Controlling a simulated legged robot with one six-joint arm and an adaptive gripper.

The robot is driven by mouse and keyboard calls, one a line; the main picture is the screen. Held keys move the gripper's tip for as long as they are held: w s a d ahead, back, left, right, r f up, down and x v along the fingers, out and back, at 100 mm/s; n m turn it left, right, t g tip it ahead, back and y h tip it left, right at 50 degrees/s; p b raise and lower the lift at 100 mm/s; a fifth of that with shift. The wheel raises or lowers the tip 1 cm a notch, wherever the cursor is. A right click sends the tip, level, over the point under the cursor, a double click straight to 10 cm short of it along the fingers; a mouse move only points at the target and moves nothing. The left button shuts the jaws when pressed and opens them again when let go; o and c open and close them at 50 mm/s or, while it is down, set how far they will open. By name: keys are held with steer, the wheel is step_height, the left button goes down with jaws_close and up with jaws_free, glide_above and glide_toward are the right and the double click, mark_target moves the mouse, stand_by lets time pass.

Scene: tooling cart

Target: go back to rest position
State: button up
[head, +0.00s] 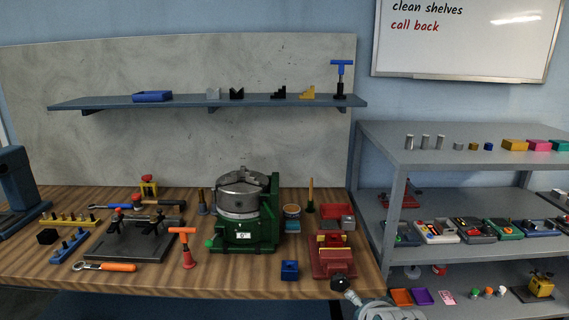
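The end of my arm shows at the bottom edge of the head view, right of centre, in front of the bench. My gripper (340,285) appears as a small dark shape at its tip, just below the red vise (334,262) in the picture. It is too small and dark to tell whether its fingers are open or shut. I see nothing clearly held in it. Most of the arm is out of view.
A loaded grey shelf unit (375,150) stands right; a blue wall shelf (200,103) hangs above.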

steer(key=s+r+n+g, duration=0.2)
steer(key=s+n, duration=0.3)
steer(key=s, duration=0.3)
steer(key=s+r+n+g, duration=0.2)
steer(key=s+n, duration=0.3)
steer(key=s, duration=0.3)
steer(key=shift+s+r, duration=0.3)
steer(key=shift+r, duration=0.3)
steer(key=shift+w, duration=0.1)
steer(key=w+f+t, duration=0.2)
steer(key=w+f, duration=0.2)
steer(key=w, duration=0.6)
steer(key=w+f+t, duration=0.3)
steer(key=w, duration=0.6)
steer(key=t, duration=0.3)
glide_toward(340, 286)
step_height(340, 286, up, 3)
steer(key=s, duration=0.2)
step_height(340, 286, down, 6)
steer(key=t, duration=0.4)
steer(key=w, duration=1.1)
steer(key=shift+w+f, duration=0.15)
steer(key=shift+w, duration=0.25)
